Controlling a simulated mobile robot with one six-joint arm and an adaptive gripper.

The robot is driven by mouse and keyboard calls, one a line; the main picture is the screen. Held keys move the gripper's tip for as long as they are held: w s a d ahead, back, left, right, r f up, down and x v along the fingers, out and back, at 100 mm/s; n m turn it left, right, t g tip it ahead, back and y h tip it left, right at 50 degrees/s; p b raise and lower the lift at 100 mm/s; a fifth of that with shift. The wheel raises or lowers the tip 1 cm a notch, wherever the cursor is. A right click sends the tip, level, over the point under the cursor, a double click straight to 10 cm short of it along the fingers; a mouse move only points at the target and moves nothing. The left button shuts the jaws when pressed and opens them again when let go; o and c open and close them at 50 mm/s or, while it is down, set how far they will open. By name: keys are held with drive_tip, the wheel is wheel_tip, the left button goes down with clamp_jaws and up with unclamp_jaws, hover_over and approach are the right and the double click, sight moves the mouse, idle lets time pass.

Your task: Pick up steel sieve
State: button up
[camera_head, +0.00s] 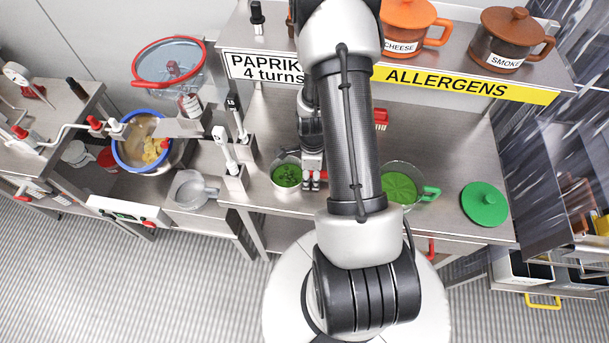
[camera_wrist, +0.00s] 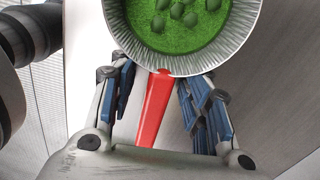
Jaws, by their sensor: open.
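The steel sieve appears to be the round metal-walled vessel with a red handle, holding green powder and several darker green lumps. In the head view the sieve (camera_head: 287,175) sits on the steel counter, left of my gripper (camera_head: 314,182). The wrist view shows its ridged metal rim (camera_wrist: 121,38) at the top and its red handle (camera_wrist: 157,108) pointing toward my palm. My gripper (camera_wrist: 160,80) is open, with one finger on each side of the handle. Gaps show between the handle and both fingers. My arm hides part of the counter in the head view.
A glass pot of green powder (camera_head: 400,187) stands right of my arm, with a green lid (camera_head: 484,204) beside it. Dispensers (camera_head: 228,150) stand close on the left. A shelf above bears an orange pot (camera_head: 406,14) and a brown pot (camera_head: 505,45). The counter's front right is fairly clear.

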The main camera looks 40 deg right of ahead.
drive_tip(key=shift+c, duration=0.5)
clamp_jaws()
